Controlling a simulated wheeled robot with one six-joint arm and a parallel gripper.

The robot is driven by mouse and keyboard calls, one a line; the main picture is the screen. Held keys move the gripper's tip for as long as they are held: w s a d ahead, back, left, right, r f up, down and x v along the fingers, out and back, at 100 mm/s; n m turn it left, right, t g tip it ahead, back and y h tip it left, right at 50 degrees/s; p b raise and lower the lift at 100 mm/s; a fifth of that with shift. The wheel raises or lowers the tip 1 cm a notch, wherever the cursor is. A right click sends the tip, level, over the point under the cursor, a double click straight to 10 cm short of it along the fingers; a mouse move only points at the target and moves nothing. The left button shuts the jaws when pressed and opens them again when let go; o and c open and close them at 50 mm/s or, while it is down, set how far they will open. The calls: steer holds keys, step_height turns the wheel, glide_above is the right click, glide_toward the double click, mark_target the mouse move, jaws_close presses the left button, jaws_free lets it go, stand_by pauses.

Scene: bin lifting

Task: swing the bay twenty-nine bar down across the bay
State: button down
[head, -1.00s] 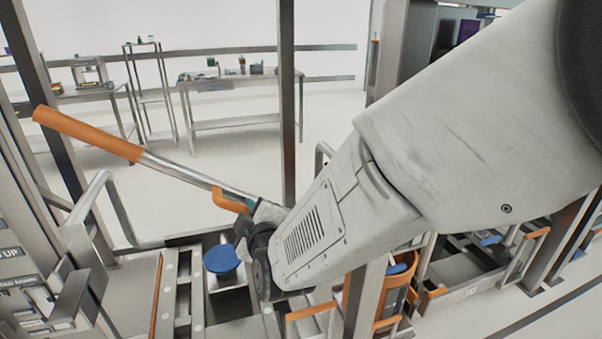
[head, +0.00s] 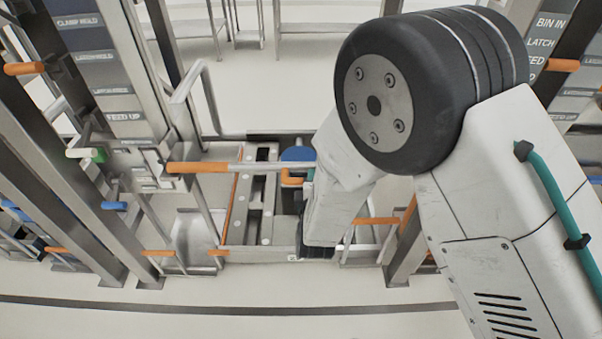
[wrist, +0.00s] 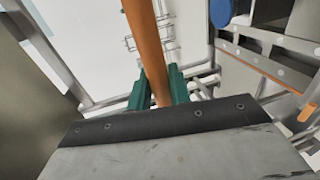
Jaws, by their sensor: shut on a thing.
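The bar (head: 250,168) is a bright metal rod with an orange sleeve (head: 197,167) on its left end. In the head view it lies nearly level across the bay (head: 228,240), over the metal deck. My gripper (wrist: 157,88) has green jaws, shut around an orange grip (wrist: 148,45) in the wrist view. My wrist hides the rest of the gripper and the bar's right end. I cannot read a bay number.
A blue disc (head: 298,153) sits at the back of the deck. A label post (head: 118,90) with several plates stands left of the bay. Steel uprights flank it, with several other orange-handled levers nearby. Open floor (head: 200,315) lies in front.

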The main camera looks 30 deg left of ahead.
steer(key=shift+s+d+f, duration=0.1)
steer(key=shift+f, duration=0.35)
steer(key=c, duration=1.6)
jaws_free()
steer(key=shift+f, duration=0.1)
steer(key=shift+r+v, duration=0.1)
steer(key=shift+v, duration=1.8)
steer(key=shift+r+v, duration=0.15)
steer(key=shift+v, duration=1.75)
